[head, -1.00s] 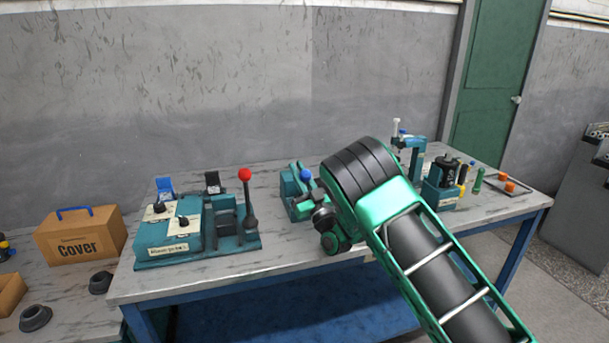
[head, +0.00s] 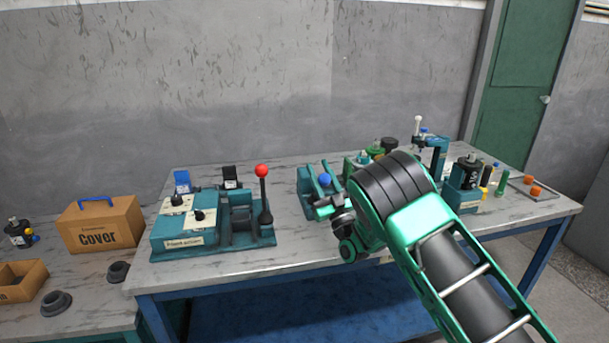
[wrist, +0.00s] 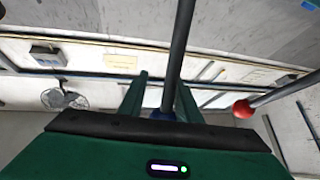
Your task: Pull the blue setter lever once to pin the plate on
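The blue-knobbed setter lever (head: 325,180) stands on a teal setter unit (head: 307,186) in the middle of the bench. My gripper (head: 326,207) is at this lever, just below the knob in the head view, partly hidden by my arm. In the wrist view, my gripper's two fingers (wrist: 161,100) stand apart, one on each side of a grey lever rod (wrist: 178,50). The blue knob (wrist: 163,114) shows low between them, partly covered by the gripper body. I cannot tell whether the fingers touch the rod. The plate cannot be made out.
A red-knobbed lever (head: 262,171) stands left on a teal fixture (head: 185,237); it also shows right of the fingers in the wrist view (wrist: 243,108). A Cover box (head: 100,224) is at far left. A black motor (head: 467,172) and orange parts (head: 535,190) are at right.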

